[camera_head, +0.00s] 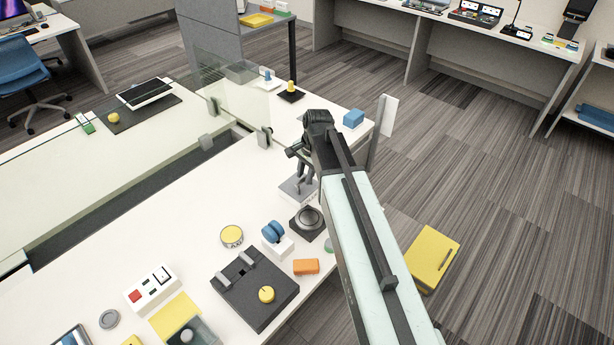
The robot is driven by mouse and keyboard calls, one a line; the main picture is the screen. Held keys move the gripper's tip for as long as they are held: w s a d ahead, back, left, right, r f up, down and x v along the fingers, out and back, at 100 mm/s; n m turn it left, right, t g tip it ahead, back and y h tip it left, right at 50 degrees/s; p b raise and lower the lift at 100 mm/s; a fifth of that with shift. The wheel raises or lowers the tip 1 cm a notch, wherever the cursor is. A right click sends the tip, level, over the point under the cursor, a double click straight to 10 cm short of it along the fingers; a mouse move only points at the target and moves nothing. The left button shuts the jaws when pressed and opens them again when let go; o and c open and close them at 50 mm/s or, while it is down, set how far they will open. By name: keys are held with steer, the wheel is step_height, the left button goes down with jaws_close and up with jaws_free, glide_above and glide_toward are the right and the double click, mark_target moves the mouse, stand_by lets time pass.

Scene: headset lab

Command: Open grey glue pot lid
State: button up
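My gripper (303,180) points down at the far end of my arm, over the right part of the white table. Its fingers are small and dark, and whether they are apart or closed on something is not clear. Directly below the fingertips is a light grey, flat-topped item (289,190), which may be the grey glue pot with its lid; contact cannot be told. Just in front of it stands a dark round base with a grey domed top (309,217), partly beside my arm. I cannot tell for sure which of the two is the glue pot.
A blue reel on a white block (273,233), an orange block (306,267), a yellow-topped tin (232,236) and a black box with a yellow knob (254,290) stand nearby. A clear panel (228,85) rises behind. A blue block (353,118) sits at the far edge.

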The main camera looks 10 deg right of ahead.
jaws_close()
stand_by(1.1)
